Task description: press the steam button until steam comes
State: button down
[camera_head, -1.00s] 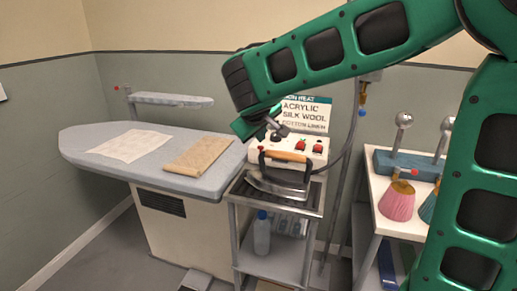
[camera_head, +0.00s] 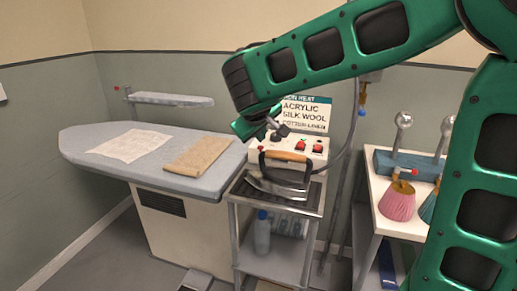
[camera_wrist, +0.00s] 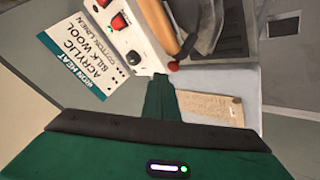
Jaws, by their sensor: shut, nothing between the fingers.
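The iron station's white control panel (camera_head: 318,158) stands at the back of a metal trolley and carries red switches (camera_head: 301,145) and a dark knob (camera_wrist: 133,57). A small round red button (camera_wrist: 173,66) shows in the wrist view beside the end of the iron's wooden handle. The iron (camera_head: 284,180), with its brown handle, rests on the trolley's dark top in front of the panel. My gripper (camera_wrist: 160,78) is shut and empty, its tips close to the red button; I cannot tell whether they touch. I see no steam.
A grey ironing board (camera_head: 215,180) with a pale cloth (camera_head: 130,145) and a tan cloth (camera_head: 198,155) stands at left. A sign (camera_head: 306,114) is behind the panel. A bottle (camera_head: 262,232) stands on the lower shelf.

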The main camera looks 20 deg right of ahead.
jog(key=shift+s+f, duration=0.1)
jog(key=shift+f, duration=0.7)
dwell(1.5)
jog(key=shift+r, duration=0.85)
notch_tip(320, 180, up, 5)
dwell(0.8)
